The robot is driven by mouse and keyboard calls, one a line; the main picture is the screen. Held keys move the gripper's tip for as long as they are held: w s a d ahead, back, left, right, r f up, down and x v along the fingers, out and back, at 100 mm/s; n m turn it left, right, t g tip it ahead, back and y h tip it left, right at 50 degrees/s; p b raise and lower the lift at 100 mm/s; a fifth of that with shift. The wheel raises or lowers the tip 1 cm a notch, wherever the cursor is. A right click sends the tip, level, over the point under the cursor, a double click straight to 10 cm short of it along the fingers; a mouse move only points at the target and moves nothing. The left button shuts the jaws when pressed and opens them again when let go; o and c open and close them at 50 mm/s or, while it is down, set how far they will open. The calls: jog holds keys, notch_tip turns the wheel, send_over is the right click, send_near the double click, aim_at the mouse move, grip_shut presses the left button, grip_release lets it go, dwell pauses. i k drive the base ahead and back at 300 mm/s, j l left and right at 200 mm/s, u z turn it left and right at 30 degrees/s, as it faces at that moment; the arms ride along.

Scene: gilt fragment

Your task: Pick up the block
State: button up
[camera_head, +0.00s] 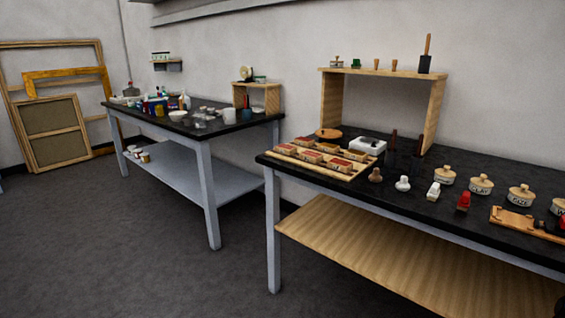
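Several small brown blocks with reddish tops (312,157) sit in rows on a light wooden tray (346,176) at the left end of the near black-topped table (400,207). I cannot tell which one is the block of the task. A small white block-like piece (433,191) and a red piece (463,202) stand near the table's front edge, right of the tray. My gripper is not in view.
Several labelled lidded jars (480,185) line the table's right part, with a wooden board (515,222) in front. A wooden shelf stand (332,100) rises at the back. A second cluttered table (205,137) stands left; grey floor (130,240) in front is clear.

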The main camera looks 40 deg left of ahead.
aim_at(308, 157)
jog(key=u, duration=2)
